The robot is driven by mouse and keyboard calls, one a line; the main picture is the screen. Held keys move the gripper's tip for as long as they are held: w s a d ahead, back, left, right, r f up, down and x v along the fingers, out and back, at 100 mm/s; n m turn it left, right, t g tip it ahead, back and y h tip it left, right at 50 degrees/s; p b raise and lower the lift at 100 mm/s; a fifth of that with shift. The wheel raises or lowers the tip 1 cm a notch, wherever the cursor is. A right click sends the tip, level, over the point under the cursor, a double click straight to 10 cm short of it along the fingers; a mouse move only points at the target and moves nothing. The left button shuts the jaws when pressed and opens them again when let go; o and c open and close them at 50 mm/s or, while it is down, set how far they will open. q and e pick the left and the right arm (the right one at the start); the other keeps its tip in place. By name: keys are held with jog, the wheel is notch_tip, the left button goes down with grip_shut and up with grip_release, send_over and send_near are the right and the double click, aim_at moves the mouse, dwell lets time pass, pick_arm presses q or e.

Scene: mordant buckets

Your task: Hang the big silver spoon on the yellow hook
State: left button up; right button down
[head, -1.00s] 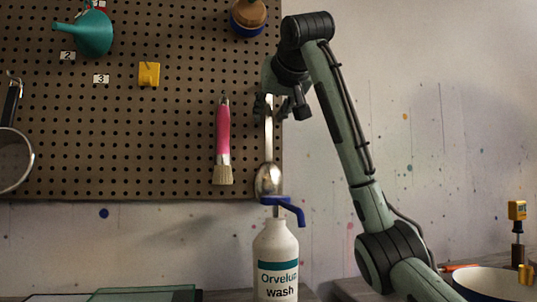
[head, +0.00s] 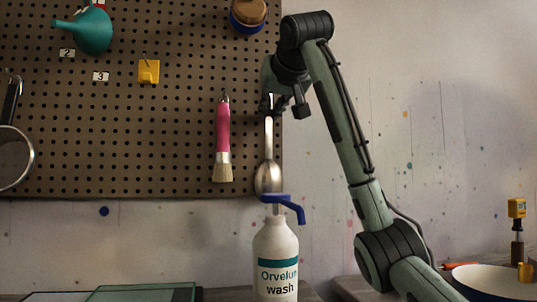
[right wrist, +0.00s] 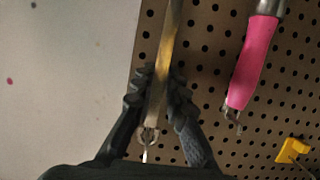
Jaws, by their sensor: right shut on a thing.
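The big silver spoon (head: 268,174) hangs upright, bowl down, by the right edge of the pegboard. My right gripper (head: 269,106) is shut on the upper part of its handle. In the right wrist view the handle (right wrist: 165,75) runs between the fingers (right wrist: 159,97), with a small metal loop or hook (right wrist: 148,135) at its end. I cannot tell whether the spoon still rests on a peg. The yellow hook (head: 148,71) is on the board to the left, empty; it also shows in the right wrist view (right wrist: 291,150). My left gripper is not in view.
A pink-handled brush (head: 223,130) hangs between the spoon and the yellow hook. A white wash bottle (head: 275,250) with a blue pump stands just below the spoon's bowl.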

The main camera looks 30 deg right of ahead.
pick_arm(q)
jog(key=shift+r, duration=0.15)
pick_arm(e)
jog(key=shift+r, duration=0.15)
pick_arm(q)
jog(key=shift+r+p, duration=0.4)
jog(key=shift+p, duration=0.15)
pick_arm(e)
jog(key=shift+r, duration=0.4)
